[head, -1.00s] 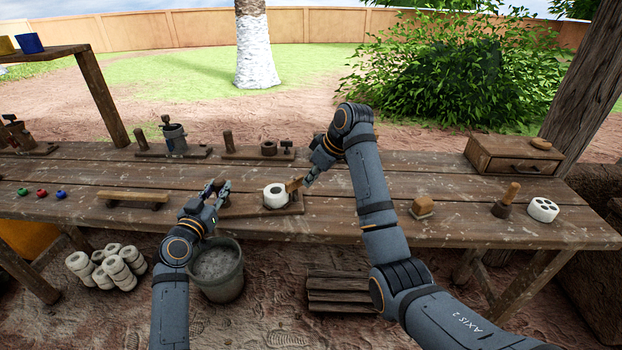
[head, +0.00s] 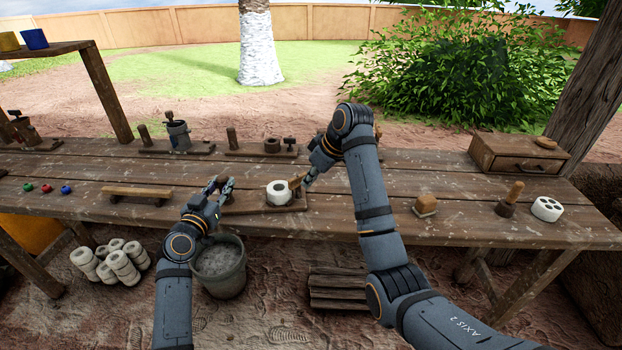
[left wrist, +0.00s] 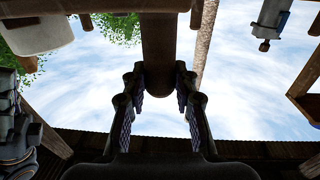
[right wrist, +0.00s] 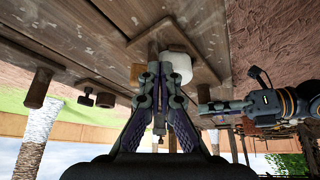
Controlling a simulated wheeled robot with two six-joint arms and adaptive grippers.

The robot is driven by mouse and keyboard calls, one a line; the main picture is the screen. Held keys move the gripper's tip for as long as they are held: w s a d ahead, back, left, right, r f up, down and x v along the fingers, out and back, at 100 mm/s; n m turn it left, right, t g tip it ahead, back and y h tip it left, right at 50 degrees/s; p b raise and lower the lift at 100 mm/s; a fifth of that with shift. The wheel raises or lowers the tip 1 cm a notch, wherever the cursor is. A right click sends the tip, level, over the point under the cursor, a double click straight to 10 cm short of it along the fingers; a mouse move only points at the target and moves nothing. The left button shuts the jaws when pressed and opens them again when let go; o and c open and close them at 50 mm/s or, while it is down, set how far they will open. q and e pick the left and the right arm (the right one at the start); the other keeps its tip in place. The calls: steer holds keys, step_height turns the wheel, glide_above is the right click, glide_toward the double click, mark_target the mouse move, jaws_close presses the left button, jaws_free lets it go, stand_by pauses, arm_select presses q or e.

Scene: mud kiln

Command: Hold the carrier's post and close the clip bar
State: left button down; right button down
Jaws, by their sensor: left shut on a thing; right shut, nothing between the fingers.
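The carrier (head: 292,206) is a low wooden board near the table's front edge, bearing a white ring-shaped piece (head: 278,198). The clip bar (head: 296,182) is a short wooden piece standing tilted at the ring's right side. My left gripper (head: 222,186) is shut on the carrier's post at the board's left end. In the left wrist view, the round brown post (left wrist: 160,50) lies between the fingers. My right gripper (head: 307,181) is shut and empty, close to the clip bar's right side. In the right wrist view its fingertips (right wrist: 159,68) partly hide the bar; contact is unclear.
Similar boards with posts (head: 232,138) stand along the back of the table. A wooden bar on feet (head: 137,192) lies to the left. A tan block (head: 426,204) and a drawer box (head: 512,158) are to the right. A bucket (head: 220,272) stands below the front edge.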

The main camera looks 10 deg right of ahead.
stand_by(0.3)
step_height(320, 180, up, 6)
steer(key=shift+s+d, duration=0.2)
steer(key=shift+s, duration=0.15)
stand_by(0.4)
step_height(320, 180, down, 6)
steer(key=w+d, duration=0.1)
steer(key=d, duration=0.1)
steer(key=shift+w, duration=0.2)
stand_by(0.5)
steer(key=shift+w+a, duration=0.3)
steer(key=shift+a, duration=0.15)
stand_by(0.9)
steer(key=shift+s+a, duration=0.25)
steer(key=shift+s, duration=0.1)
stand_by(0.4)
